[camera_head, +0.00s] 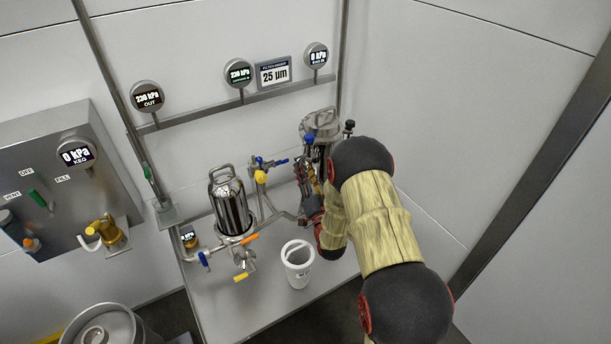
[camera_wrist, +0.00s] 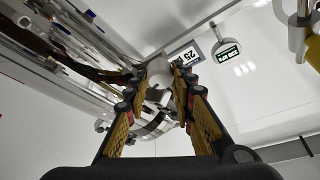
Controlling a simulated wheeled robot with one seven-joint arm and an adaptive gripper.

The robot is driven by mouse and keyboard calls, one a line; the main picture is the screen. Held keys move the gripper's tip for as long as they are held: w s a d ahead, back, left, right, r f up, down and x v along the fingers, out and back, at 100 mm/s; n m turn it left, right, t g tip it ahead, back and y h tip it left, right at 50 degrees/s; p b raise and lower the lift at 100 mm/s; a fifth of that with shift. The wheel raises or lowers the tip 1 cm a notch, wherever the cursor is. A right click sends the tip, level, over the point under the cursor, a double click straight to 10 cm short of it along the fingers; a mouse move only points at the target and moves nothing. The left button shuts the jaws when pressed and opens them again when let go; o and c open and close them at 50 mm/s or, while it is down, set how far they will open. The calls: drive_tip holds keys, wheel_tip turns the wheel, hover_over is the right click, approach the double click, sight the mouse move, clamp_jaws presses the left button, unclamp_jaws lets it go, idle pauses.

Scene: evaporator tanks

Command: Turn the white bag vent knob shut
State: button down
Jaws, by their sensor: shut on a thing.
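In the wrist view, the white bag vent knob (camera_wrist: 159,73) sits between the fingertips of my gripper (camera_wrist: 158,82), which is shut on it. The metal filter vessel and fittings show behind the knob, tilted in the picture. In the head view, my gripper (camera_head: 306,180) is at the left side of the right-hand filter vessel (camera_head: 320,127), and my arm covers much of that vessel. I cannot make out the knob in the head view. The knob's angle cannot be told clearly.
A shiny filter housing (camera_head: 231,207) stands left of my gripper, with coloured valve handles on its piping. Gauges and a "25 µm" sign (camera_head: 273,73) hang on the rail behind. A panel (camera_head: 62,180) is at the far left.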

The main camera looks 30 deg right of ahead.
drive_tip(key=n+y+b, duration=0.1)
drive_tip(key=n+y, duration=0.1)
drive_tip(key=n, duration=0.3)
drive_tip(key=n+y+b, duration=0.1)
drive_tip(key=n+y, duration=0.2)
drive_tip(key=n, duration=0.2)
drive_tip(key=n+t+y, duration=0.1)
drive_tip(key=n+y, duration=0.1)
drive_tip(key=n, duration=0.2)
drive_tip(key=shift+d+n+b, duration=0.15)
drive_tip(key=shift+n+b, duration=0.25)
drive_tip(key=shift+y, duration=0.3)
drive_tip(key=c, duration=1.8)
unclamp_jaws()
drive_tip(key=shift+o, duration=0.2)
drive_tip(key=v, duration=1.2)
